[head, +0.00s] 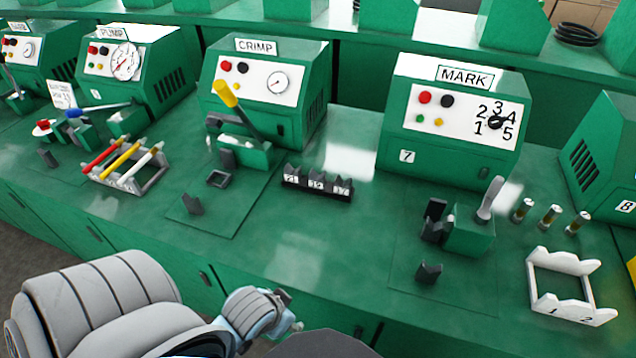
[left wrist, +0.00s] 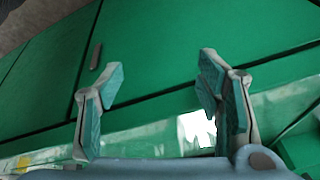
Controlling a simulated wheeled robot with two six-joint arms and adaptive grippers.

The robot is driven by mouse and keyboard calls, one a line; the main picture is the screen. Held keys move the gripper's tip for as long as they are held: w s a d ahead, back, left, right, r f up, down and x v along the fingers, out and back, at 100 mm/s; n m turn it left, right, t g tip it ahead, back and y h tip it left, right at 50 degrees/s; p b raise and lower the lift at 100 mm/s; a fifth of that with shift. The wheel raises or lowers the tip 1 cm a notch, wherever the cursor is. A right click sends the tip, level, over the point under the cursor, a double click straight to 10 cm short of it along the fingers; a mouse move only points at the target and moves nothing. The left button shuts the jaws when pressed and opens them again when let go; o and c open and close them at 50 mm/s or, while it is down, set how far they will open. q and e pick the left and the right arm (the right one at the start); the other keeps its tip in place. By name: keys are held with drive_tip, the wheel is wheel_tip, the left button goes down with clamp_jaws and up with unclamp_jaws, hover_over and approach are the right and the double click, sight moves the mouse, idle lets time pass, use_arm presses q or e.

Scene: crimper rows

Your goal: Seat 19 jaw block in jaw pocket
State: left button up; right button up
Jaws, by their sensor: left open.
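A dark rack (head: 317,190) on the green bench carries white labels 21, 19 and 17. Whether a jaw block sits behind the 19 label is too small to tell. The crimper (head: 247,155), a green block with a yellow-tipped lever (head: 226,93), stands left of the rack before the CRIMP machine (head: 265,80). My left gripper (left wrist: 165,95) is open and empty, over the bench front. In the head view its arm comes in low; its fingers barely show.
A dark notched stand (head: 192,204) is near the bench front. A rack with red, yellow and white bars (head: 128,168) stands left. At right are the MARK machine (head: 455,120), its lever fixture (head: 468,232) and a white rack (head: 565,290). The middle front bench is clear.

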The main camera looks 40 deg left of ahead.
use_arm(q)
drive_tip(key=shift+n+t+y, duration=0.4)
drive_tip(key=shift+t, duration=0.4)
drive_tip(key=w+r, duration=0.1)
drive_tip(key=w+a+r, duration=0.2)
drive_tip(key=r, duration=0.1)
drive_tip(key=shift+w, duration=0.1)
drive_tip(key=w+a+r+n+t+y, duration=0.1)
drive_tip(key=w+a+r+n+t, duration=0.15)
drive_tip(key=w+a+r, duration=0.4)
drive_tip(key=w+a+r+n+t+y, duration=0.1)
drive_tip(key=w+a+r+t, duration=0.25)
drive_tip(key=w, duration=0.65)
drive_tip(key=b, duration=0.4)
hover_over(315, 188)
drive_tip(key=shift+t, duration=0.3)
drive_tip(key=f, duration=0.6)
drive_tip(key=shift+s+d+f, duration=0.15)
drive_tip(key=shift+d+f, duration=0.05)
drive_tip(key=shift+r, duration=0.15)
clamp_jaws()
